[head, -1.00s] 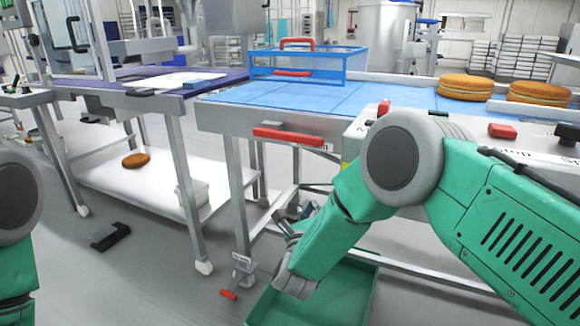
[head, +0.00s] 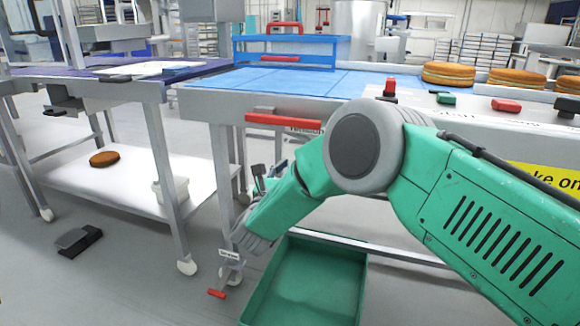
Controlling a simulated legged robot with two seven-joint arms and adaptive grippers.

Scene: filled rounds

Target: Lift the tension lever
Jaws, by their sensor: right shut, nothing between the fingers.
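The tension lever (head: 284,120) is a red bar on the front edge of the blue conveyor table. Part of a label reading like "Tension" shows just below its right end, partly covered by my arm. The bar lies about level along the edge. My right gripper (head: 260,178) is small and dark, partly hidden behind my green forearm. It is below the red bar and apart from it, shut with nothing seen in it. My left gripper is out of view.
A green bin (head: 305,285) stands on the floor below my right arm. A small red-tipped pedal (head: 217,293) is beside it. A steel side table (head: 120,180) with a bun (head: 104,159) on its lower shelf stands left. Filled rounds (head: 448,74) sit at right.

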